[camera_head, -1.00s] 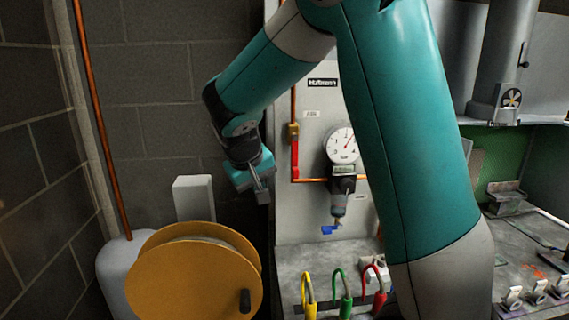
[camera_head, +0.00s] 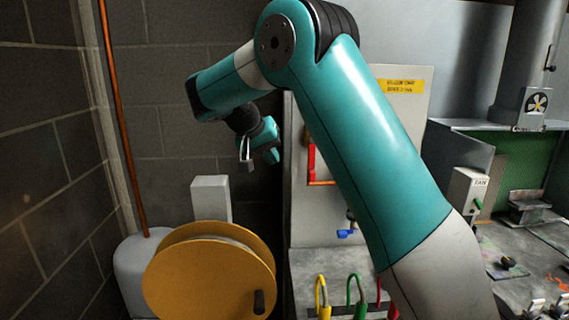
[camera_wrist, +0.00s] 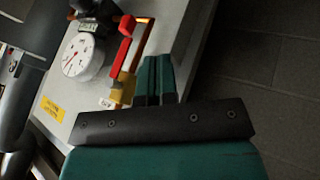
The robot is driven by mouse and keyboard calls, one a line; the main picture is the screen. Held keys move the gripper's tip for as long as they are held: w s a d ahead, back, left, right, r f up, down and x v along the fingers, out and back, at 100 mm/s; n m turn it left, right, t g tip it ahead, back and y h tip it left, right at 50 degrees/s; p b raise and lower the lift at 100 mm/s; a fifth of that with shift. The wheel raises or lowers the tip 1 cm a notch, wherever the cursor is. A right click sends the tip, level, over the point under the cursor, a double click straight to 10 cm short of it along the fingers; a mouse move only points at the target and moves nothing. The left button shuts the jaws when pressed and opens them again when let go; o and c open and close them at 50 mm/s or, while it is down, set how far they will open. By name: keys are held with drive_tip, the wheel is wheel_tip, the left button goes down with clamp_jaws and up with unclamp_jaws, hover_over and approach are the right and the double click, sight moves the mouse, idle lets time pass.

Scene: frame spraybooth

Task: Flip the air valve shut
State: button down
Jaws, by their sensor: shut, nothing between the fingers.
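The air valve has a red lever (camera_head: 311,161) that hangs straight down along a copper pipe on the grey panel (camera_head: 300,215). In the wrist view the red lever (camera_wrist: 122,57) lies in line with the pipe, and its brass body (camera_wrist: 123,88) shows at one end. My gripper (camera_head: 247,160) is left of the panel, in front of the block wall, apart from the lever. In the wrist view my gripper's fingers (camera_wrist: 155,78) are together and empty, beside the brass body. My arm hides part of the panel in the head view.
A white gauge (camera_wrist: 83,57) sits near the valve. A blue handle (camera_head: 346,234) is lower on the panel. A yellow hose reel (camera_head: 208,275) stands below my gripper. A fan switch box (camera_head: 467,190) is at right. Bare wall lies left of my gripper.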

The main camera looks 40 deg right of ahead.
sight(312, 159)
drive_tip(key=s+d+f+p, duration=0.2)
drive_tip(key=d+f+p, duration=0.1)
drive_tip(key=d+f, duration=0.4)
drive_tip(key=shift+s+d+p, duration=0.15)
drive_tip(key=shift+d+p, duration=0.15)
drive_tip(key=shift+d, duration=0.45)
